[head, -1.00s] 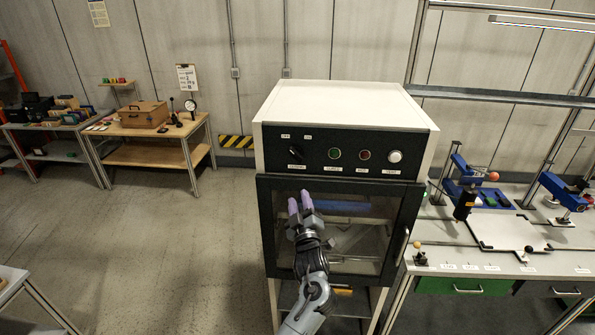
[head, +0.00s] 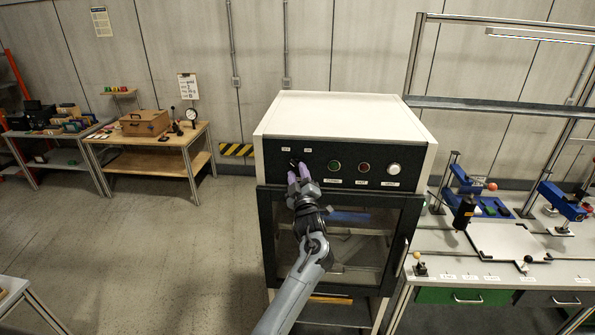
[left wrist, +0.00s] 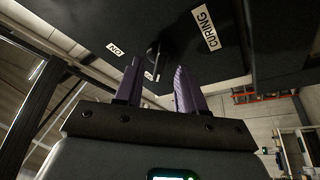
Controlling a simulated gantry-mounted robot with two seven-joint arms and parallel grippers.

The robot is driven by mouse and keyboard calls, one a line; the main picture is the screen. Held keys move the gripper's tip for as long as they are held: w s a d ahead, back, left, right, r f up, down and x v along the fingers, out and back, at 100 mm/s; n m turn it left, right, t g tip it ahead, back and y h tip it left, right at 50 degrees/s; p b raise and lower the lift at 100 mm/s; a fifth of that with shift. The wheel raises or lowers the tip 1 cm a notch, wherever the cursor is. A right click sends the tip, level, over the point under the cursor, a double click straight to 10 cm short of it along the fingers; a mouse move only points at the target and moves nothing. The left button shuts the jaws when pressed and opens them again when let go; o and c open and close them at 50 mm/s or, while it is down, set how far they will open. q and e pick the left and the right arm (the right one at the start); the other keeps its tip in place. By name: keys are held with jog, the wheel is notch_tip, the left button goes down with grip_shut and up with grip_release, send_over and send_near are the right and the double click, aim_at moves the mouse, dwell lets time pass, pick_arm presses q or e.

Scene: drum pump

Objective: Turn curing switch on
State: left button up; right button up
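The curing switch is a black rotary knob (head: 294,163) at the left end of the oven's dark control panel (head: 348,178). Two small white position labels sit above it. In the left wrist view the knob (left wrist: 153,56) shows beyond the fingertips and between their lines, with the CURING label (left wrist: 206,27) and the ON label (left wrist: 115,49) near it. My left gripper (head: 298,174) is open, its purple fingers (left wrist: 160,82) spread and empty just in front of the knob. I cannot tell whether they touch it. My right gripper is not in view.
Green (head: 334,166), red (head: 363,168) and white (head: 394,169) buttons sit right of the knob. The glass oven door (head: 370,250) below is closed. A workbench (head: 500,260) with blue fixtures stands close on the right. The floor to the left is clear.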

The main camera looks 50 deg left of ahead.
pick_arm(q)
jog(key=shift+w+a+r, duration=0.1)
jog(key=shift+w+a, duration=0.05)
jog(key=shift+a, duration=0.2)
grip_shut()
